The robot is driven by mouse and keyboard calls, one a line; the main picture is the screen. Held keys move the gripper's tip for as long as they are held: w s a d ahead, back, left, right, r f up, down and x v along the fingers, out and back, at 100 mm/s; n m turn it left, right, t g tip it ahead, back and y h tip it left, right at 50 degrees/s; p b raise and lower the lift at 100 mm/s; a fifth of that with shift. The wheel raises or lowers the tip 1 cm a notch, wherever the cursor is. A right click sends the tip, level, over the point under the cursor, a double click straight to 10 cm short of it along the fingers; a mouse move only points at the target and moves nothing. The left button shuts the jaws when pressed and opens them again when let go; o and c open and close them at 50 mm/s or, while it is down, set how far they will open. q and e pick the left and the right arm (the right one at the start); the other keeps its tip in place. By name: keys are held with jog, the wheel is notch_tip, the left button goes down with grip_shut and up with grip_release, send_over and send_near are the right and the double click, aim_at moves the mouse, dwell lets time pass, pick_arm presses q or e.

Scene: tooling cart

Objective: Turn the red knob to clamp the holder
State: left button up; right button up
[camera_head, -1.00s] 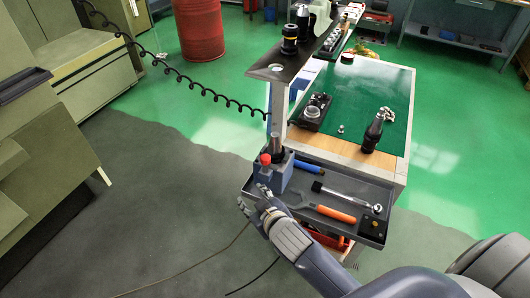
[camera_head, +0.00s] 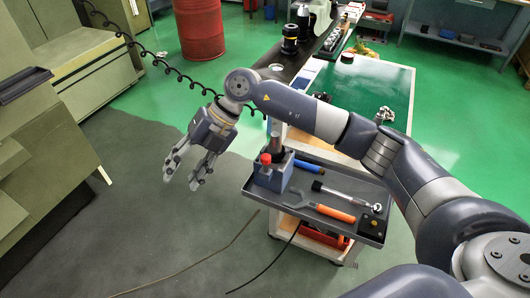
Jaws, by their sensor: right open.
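The red knob (camera_head: 265,158) sits on the side of a small blue holder (camera_head: 272,179). The holder stands in the left corner of the dark tray on the cart. A grey tapered piece (camera_head: 276,143) stands upright in the holder. My right gripper (camera_head: 181,181) is open and empty, with its fingers pointing down. It is left of the knob and holder, clear of the cart and apart from both. My right arm passes over the cart and hides part of the green mat and the upright post. My left gripper is not in view.
The tray (camera_head: 262,191) also holds a blue-handled tool (camera_head: 309,166), a black-handled ratchet (camera_head: 345,195) and an orange-handled wrench (camera_head: 333,212). A coiled black cable (camera_head: 180,75) hangs behind my gripper.

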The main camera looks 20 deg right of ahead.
jog(key=w+d+m+h, duration=0.1)
jog(key=w+d+h, duration=0.15)
jog(key=d, duration=0.35)
jog(key=w+d+h, duration=0.1)
jog(key=d+h, duration=0.2)
jog(key=d, duration=0.3)
jog(key=m+h, duration=0.2)
jog(key=h, duration=0.2)
send_near(266, 156)
jog(key=shift+t, duration=0.3)
jog(key=f+p, duration=0.1)
jog(key=f, duration=0.1)
jog(key=f+p, duration=0.1)
jog(key=f, duration=0.2)
jog(key=f+p, duration=0.2)
jog(key=shift+s+d+f, duration=0.3)
jog(key=shift+s, duration=0.1)
jog(key=shift+f, duration=0.65)
grip_shut()
